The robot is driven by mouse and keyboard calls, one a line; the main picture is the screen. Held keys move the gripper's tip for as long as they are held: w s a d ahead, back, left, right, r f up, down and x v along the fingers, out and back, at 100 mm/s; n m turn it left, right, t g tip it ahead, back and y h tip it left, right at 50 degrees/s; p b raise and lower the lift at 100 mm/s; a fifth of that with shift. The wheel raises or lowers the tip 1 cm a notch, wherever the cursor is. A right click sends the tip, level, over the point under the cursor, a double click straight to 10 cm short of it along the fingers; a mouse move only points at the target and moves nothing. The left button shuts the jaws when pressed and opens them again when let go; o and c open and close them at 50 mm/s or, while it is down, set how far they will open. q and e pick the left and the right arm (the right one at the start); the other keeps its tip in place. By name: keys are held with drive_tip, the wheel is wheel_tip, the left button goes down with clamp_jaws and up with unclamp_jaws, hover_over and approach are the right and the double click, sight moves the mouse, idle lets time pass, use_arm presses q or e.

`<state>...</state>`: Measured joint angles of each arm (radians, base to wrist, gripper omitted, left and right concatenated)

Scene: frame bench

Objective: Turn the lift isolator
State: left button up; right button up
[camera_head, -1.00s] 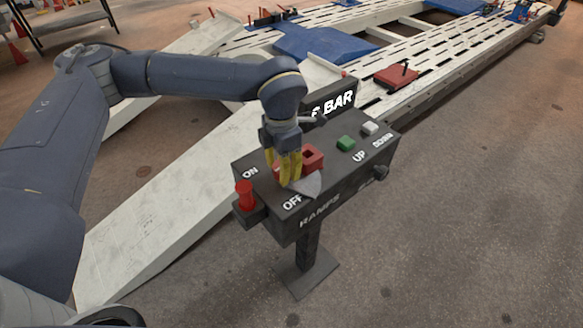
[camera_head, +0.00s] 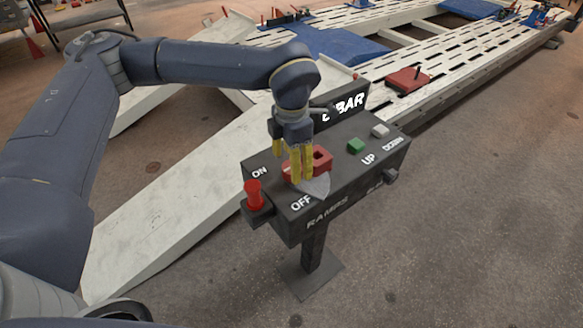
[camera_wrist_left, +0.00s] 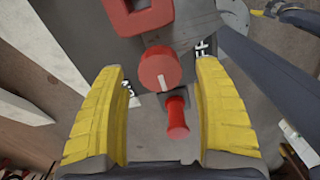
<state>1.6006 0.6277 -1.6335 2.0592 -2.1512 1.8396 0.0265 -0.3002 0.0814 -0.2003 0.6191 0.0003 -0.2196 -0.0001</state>
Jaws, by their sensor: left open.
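The dark control box (camera_head: 352,168) stands on a post, with ON and OFF labels at its left end. The round red isolator knob (camera_wrist_left: 158,68) with a white line lies between those labels in the left wrist view. In the head view the knob (camera_head: 288,171) is partly hidden behind my left fingers. My left gripper (camera_head: 302,180) points down over this end of the box. In the wrist view its yellow fingers (camera_wrist_left: 160,75) are open and spread, with the knob in the gap near the tips. I cannot tell whether they touch it.
A red plunger (camera_head: 254,195) sticks up at the box's left end. A red square block (camera_head: 321,159), green button (camera_head: 355,146) and white button (camera_head: 380,131) lie right of the knob. A lift with ramps stands behind. A yellow tip (camera_wrist_left: 257,12), apparently my right gripper, shows in the wrist view.

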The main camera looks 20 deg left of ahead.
use_arm(q)
wheel_tip(320, 180, up, 9)
drive_tip(key=shift+r, duration=0.2)
idle(0.3)
